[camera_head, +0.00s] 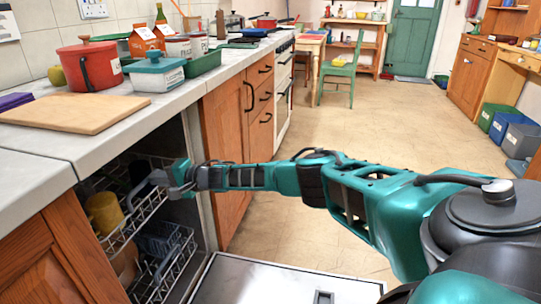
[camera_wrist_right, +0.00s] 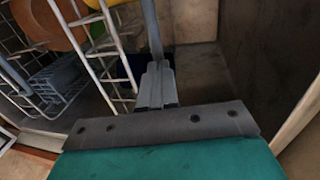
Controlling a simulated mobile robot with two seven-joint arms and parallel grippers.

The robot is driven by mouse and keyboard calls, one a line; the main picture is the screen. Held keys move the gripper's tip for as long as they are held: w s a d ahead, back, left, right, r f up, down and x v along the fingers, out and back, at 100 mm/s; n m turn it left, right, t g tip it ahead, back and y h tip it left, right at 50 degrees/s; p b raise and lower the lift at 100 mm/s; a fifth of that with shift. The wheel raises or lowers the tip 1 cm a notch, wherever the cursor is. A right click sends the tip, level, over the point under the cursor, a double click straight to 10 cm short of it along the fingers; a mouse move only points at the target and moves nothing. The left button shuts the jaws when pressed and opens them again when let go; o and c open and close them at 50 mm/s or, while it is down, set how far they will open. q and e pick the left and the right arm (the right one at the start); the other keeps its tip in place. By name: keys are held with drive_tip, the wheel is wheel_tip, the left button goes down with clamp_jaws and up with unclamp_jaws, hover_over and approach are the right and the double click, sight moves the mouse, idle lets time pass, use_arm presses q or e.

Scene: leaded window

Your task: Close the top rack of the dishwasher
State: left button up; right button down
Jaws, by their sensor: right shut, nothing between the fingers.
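The dishwasher (camera_head: 202,225) is open under the counter. Its white wire top rack (camera_head: 148,213) is at least partly pulled out, and holds a yellow cup (camera_head: 103,212). My right gripper (camera_head: 136,196) is shut and empty, its fingers at the right part of the top rack, close to the wires. In the right wrist view the shut fingers (camera_wrist_right: 155,85) point into the dishwasher beside the rack's wires (camera_wrist_right: 108,45); whether they touch cannot be told. My left gripper is not in view.
A lower rack (camera_head: 178,262) with a blue-grey basket (camera_head: 158,240) sits below. The dishwasher door (camera_head: 270,283) lies folded down in front. The counter (camera_head: 160,112) overhangs the racks, with a cutting board (camera_head: 75,113) on it. The floor (camera_head: 300,225) to the right is clear.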

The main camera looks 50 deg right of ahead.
drive_tip(key=p+v, duration=0.6)
drive_tip(key=v, duration=0.7)
drive_tip(key=g, duration=0.1)
approach(125, 222)
drive_tip(key=shift+h, duration=0.3)
drive_tip(key=b+x, duration=0.5)
drive_tip(key=b, duration=0.1)
drive_tip(key=shift+w+a+f, duration=0.1)
drive_tip(key=shift+a, duration=0.15)
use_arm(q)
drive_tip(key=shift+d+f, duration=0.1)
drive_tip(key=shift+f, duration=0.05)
use_arm(e)
drive_tip(key=shift+w+a, duration=0.25)
drive_tip(key=shift+w, duration=0.25)
